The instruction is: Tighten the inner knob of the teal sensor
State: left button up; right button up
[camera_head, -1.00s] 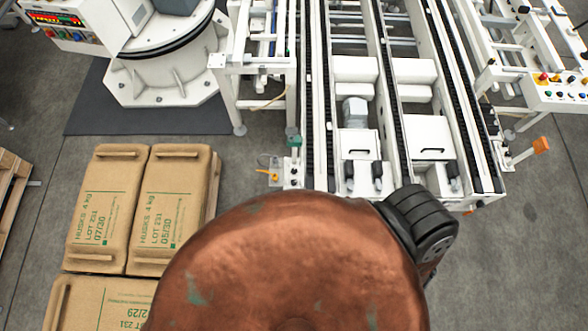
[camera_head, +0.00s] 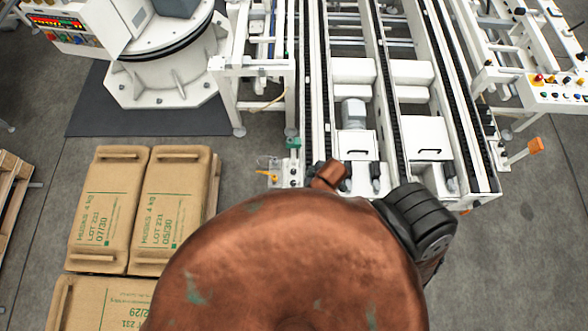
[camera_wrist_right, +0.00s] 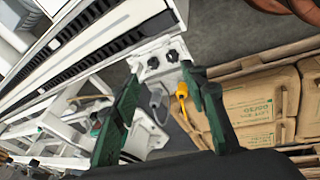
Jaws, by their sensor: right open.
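The small teal sensor (camera_head: 293,143) sits at the near left corner of the white conveyor frame in the head view. Below it is a white bracket with small dark knobs (camera_head: 293,168), too small there to tell apart. In the right wrist view, two black knobs (camera_wrist_right: 163,59) sit side by side on the white bracket plate. My right gripper (camera_wrist_right: 160,78) is open, its dark green fingers spread just short of the knobs, with nothing visibly between the tips. I cannot clearly tell the teal sensor from the fingers there. My left gripper is not in view.
A yellow connector with cable (camera_wrist_right: 181,91) hangs close to the right finger. Stacked brown sacks (camera_head: 110,205) lie left of the conveyor (camera_head: 318,110). An orange-tipped part (camera_head: 536,145) sticks out at right.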

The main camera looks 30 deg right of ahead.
jog(key=w+a+f+n, duration=0.3)
jog(key=w+a+n, duration=0.2)
jog(key=n, duration=2)
send_near(293, 171)
jog(key=f, duration=0.1)
jog(key=shift+h, duration=0.4)
jog(key=x, duration=0.5)
jog(key=b+x, duration=0.1)
jog(key=x, duration=0.1)
jog(key=shift+a+f, duration=0.15)
jog(key=shift+a, duration=0.15)
grip_shut()
